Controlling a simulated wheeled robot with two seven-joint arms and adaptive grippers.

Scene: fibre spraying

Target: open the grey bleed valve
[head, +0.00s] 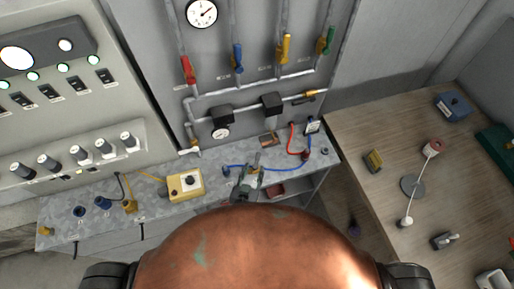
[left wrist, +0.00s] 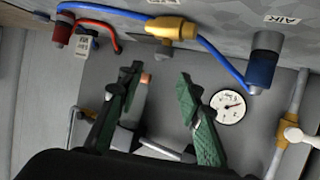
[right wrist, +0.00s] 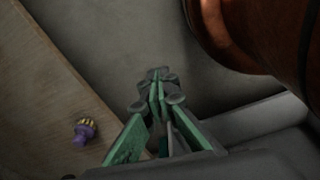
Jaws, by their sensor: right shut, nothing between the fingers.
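A light grey fitting with a small handle (head: 190,151), which looks like the grey bleed valve, sits at the lower end of the left pipe. A pale knob on a pipe also shows at the right edge of the left wrist view (left wrist: 300,137); I cannot tell its lever position. My left gripper (head: 246,172) is open and empty, right of that fitting, over the grey bench. Its two green fingers stand apart in the left wrist view (left wrist: 158,80). My right gripper (right wrist: 157,80) is shut and empty, over the floor beside a large copper-coloured body.
A yellow fitting (left wrist: 172,28) with a blue hose (left wrist: 225,65) lies beyond my left fingertips. A gauge (head: 221,133) and red, blue, yellow and green levers are on the panel. A yellow box (head: 186,184) stands on the bench (head: 160,205). A wooden table (head: 375,110) is at the right.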

